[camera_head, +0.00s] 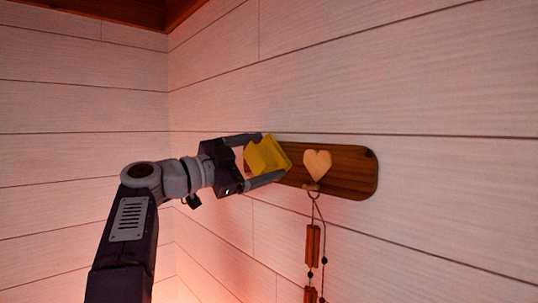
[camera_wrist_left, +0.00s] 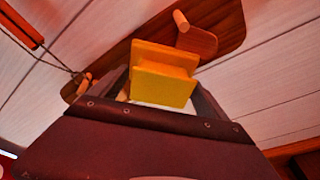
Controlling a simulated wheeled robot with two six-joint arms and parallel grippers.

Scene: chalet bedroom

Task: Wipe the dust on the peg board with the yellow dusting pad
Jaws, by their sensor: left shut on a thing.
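The peg board (camera_head: 350,184) is a dark brown wooden plank with rounded ends, fixed to the wall, with a pale heart (camera_head: 317,165) on its face. My left gripper (camera_head: 274,158) is shut on the yellow dusting pad (camera_head: 266,156) at the board's left end, hiding that end. In the left wrist view the pad (camera_wrist_left: 163,82) sits between the fingers in front of the board (camera_wrist_left: 222,14). A round wooden peg (camera_wrist_left: 181,21) sticks out just beyond the pad. I cannot tell whether the pad touches the board. No dust can be made out. My right gripper is out of view.
A hanging ornament of wooden pieces on a cord (camera_head: 313,245) dangles from a peg below the heart, to the right of my left gripper. The surrounding pale plank wall (camera_head: 440,95) is bare. A wall corner lies to the left.

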